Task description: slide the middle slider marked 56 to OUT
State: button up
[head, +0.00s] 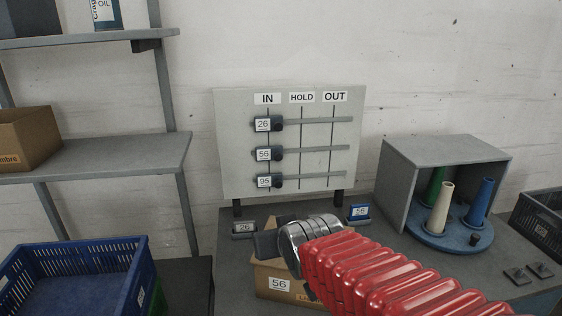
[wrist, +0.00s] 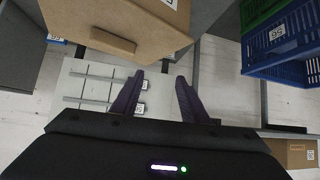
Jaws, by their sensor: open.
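The pale slider board (head: 232,150) stands upright at the back of the table, with columns headed IN, HOLD and OUT. The middle slider marked 56 (head: 265,154) sits on its rail at the IN column. Slider 26 (head: 265,124) above it and slider 95 (head: 265,181) below it are also at IN. My gripper (head: 264,243) is below and in front of the board, apart from the sliders; my arm hides part of the table. In the wrist view my gripper (wrist: 160,75) is open and empty, with the board (wrist: 75,84) beyond its fingers.
A cardboard box marked 56 (head: 272,276) stands close below my gripper. Small tags 26 (head: 244,229) and 56 (head: 359,211) flank the board's feet. A grey housing with cones (head: 452,148) stands right; a blue crate (head: 70,262) is left. The board's rails look clear rightward.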

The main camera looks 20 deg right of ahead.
jog(key=w+d+t, duration=0.1)
jog(key=w+d, duration=0.1)
jog(key=w, duration=0.3)
jog(key=m+t+h, duration=0.1)
jog(key=t+h, duration=0.2)
jog(key=t, duration=0.3)
send_near(279, 157)
jog(key=v, duration=0.6)
jog(key=shift+w+d, duration=0.1)
jog(key=x, duration=1.3)
jog(key=shift+w+f, duration=0.1)
jog(key=shift+w, duration=0.2)
jog(key=shift+c, duration=0.2)
grip_shut()
